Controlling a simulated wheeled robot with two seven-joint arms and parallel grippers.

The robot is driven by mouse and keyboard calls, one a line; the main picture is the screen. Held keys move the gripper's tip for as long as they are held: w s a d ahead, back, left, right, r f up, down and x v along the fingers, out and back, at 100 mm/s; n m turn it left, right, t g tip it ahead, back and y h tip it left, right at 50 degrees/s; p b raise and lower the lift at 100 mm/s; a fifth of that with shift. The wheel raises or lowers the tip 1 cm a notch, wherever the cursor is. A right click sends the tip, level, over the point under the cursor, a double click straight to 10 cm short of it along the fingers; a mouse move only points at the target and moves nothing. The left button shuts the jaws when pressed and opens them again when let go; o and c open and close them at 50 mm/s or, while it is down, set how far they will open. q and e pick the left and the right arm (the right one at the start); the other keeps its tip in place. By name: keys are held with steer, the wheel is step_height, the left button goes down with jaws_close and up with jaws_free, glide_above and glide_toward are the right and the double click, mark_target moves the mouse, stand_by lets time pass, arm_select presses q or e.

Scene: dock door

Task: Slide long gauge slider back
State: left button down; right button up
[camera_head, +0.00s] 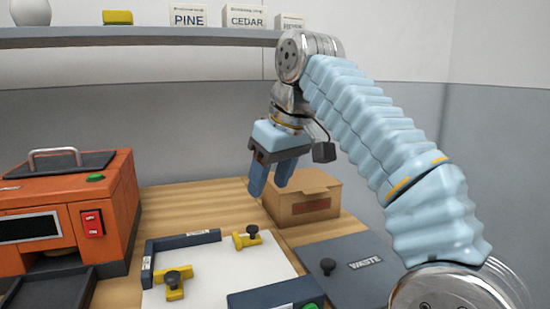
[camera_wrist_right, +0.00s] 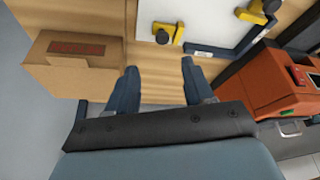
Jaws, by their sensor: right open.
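A white board (camera_head: 220,262) with dark fences lies on the wooden bench. Two yellow sliders with black knobs sit on it: one at the back right (camera_head: 248,237), by the end of the back fence, and one at the front left (camera_head: 173,285). Both show in the right wrist view, the back one (camera_wrist_right: 168,34) and the front one (camera_wrist_right: 258,12). I cannot tell which is the long gauge slider. My right gripper (camera_head: 269,188) is open and empty, pointing down above the bench behind the back slider; it also shows in the right wrist view (camera_wrist_right: 160,68). My left gripper is out of view.
A cardboard box (camera_head: 303,204) stands close to the right gripper. A grey waste lid (camera_head: 360,270) with a knob lies at the right. An orange machine (camera_head: 118,195) stands at the left. A shelf (camera_head: 150,37) runs above. Bare bench lies left of the box.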

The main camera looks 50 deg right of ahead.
steer(key=shift+v, duration=1.55)
